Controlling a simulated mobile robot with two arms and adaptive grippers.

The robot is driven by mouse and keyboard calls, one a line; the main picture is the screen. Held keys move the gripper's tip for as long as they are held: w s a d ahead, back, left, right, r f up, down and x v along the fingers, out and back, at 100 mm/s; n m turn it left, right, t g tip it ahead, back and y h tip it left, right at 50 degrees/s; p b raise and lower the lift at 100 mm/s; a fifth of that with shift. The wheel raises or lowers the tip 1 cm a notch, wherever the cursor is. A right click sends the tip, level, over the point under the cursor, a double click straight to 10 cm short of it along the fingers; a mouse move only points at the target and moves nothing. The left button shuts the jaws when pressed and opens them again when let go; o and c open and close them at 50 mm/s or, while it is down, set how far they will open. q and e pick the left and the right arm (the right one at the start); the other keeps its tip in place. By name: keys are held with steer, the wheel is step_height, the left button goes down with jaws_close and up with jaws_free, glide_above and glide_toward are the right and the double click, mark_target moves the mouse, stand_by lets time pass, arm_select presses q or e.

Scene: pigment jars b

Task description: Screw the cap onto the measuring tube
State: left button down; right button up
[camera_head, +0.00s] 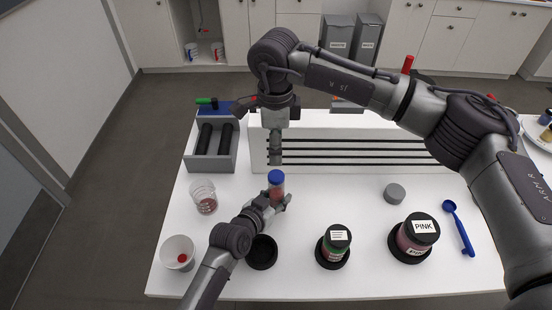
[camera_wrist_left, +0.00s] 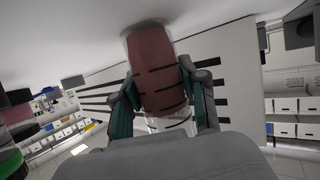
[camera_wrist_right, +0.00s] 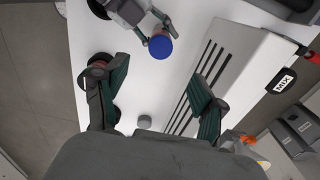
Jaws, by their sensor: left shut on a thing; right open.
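The measuring tube (camera_head: 277,193) is clear with reddish-pink powder in it and stands upright at the middle of the white table. My left gripper (camera_head: 271,200) is shut around it; the left wrist view shows both fingers against the tube (camera_wrist_left: 158,75). The blue cap (camera_head: 276,177) sits on the tube's top; I cannot tell if it is screwed tight. It also shows from above in the right wrist view (camera_wrist_right: 160,46). My right gripper (camera_wrist_right: 157,98) is open and empty. In the head view it points down above and behind the cap, apart from it.
A slotted white box (camera_head: 350,150) and a grey tray (camera_head: 210,165) with black rollers stand behind. A beaker (camera_head: 204,198) and white cup (camera_head: 178,254) stand left.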

arm_select(q)
steer(key=shift+f, duration=0.1)
steer(key=c, duration=0.5)
jaws_free()
steer(key=shift+c, duration=0.2)
arm_select(e)
steer(key=shift+r, duration=0.95)
arm_select(q)
steer(key=v, duration=1.2)
steer(key=shift+a+f, duration=0.1)
